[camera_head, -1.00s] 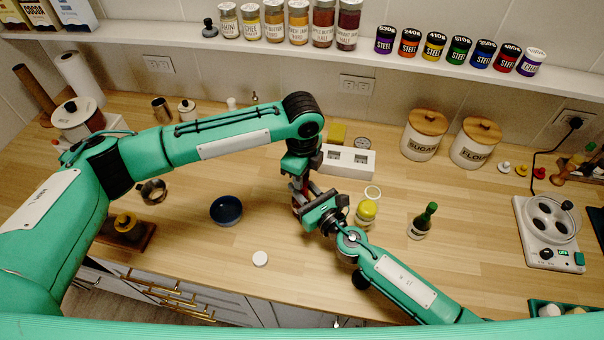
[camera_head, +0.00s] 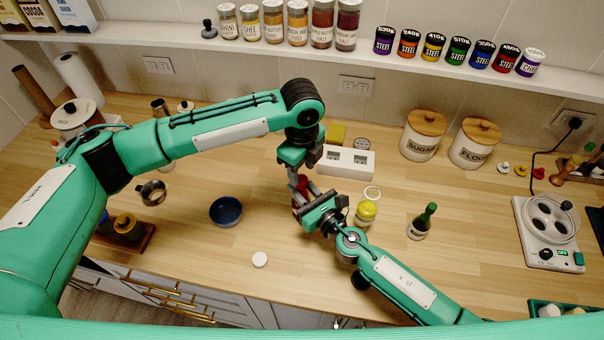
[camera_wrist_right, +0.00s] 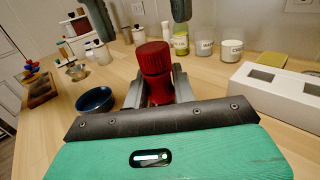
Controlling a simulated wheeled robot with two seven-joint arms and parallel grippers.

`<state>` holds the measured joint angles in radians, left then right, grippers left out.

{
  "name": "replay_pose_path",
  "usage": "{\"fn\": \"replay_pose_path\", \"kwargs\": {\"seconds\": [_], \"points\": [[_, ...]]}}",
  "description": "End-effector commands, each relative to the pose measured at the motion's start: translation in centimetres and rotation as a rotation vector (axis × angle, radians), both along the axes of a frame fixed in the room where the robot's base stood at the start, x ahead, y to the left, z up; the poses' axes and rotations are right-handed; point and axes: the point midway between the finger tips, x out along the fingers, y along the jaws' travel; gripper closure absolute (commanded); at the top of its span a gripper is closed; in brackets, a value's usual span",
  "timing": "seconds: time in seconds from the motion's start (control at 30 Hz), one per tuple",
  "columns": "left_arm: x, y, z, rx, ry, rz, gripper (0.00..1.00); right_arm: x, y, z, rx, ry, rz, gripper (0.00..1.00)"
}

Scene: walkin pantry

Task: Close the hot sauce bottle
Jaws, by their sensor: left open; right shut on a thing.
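A red bottle with a ribbed red cap, which I take for the hot sauce bottle (camera_wrist_right: 155,75), stands upright between the fingers of my right gripper (camera_wrist_right: 160,92) in the right wrist view. The right gripper is shut on it. In the head view the bottle (camera_head: 300,196) is mostly hidden by both grippers. My left gripper (camera_head: 299,180) is open and comes down from above, close over the cap.
A blue bowl (camera_head: 226,211) and a white round lid (camera_head: 260,259) lie to the left. A white box (camera_head: 347,162) stands behind the grippers.

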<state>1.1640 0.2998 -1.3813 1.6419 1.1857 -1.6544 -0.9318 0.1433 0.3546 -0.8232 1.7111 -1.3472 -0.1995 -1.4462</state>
Motion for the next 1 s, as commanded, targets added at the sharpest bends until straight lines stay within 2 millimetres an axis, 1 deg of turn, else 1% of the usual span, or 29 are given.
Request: {"fn": "replay_pose_path", "kwargs": {"seconds": [0.03,0.13,0.33,0.37,0.43,0.57,0.67,1.0], "points": [[0.0,0.0,0.6,0.0,-0.002,0.0,0.54,-0.2,0.0,-0.7,-0.006,0.01,0.002,1.0],[0.0,0.0,1.2,0.002,-0.001,-0.001,0.54,-0.2,0.0,-0.7,-0.006,0.01,0.002,1.0],[0.0,0.0,1.2,0.001,-0.001,0.0,0.54,-0.2,0.0,-0.7,-0.006,0.01,0.002,1.0],[0.0,0.0,1.2,0.001,-0.001,0.0,0.56,-0.2,0.0,-0.7,-0.006,0.01,0.002,1.0],[0.0,0.0,1.2,0.001,-0.001,0.006,0.56,-0.2,0.0,-0.7,-0.006,0.01,0.002,1.0],[0.0,0.0,1.4,0.001,-0.001,0.074,0.56,-0.2,0.0,-0.7,-0.006,0.01,0.002,1.0],[0.0,0.0,1.6,0.0,0.0,0.186,0.56,-0.2,-0.1,-0.7,-0.006,0.01,0.002,1.0],[0.0,-0.1,2.9,-0.003,0.0,0.747,0.56,-0.2,0.0,-0.7,-0.006,0.01,0.002,1.0]]}}
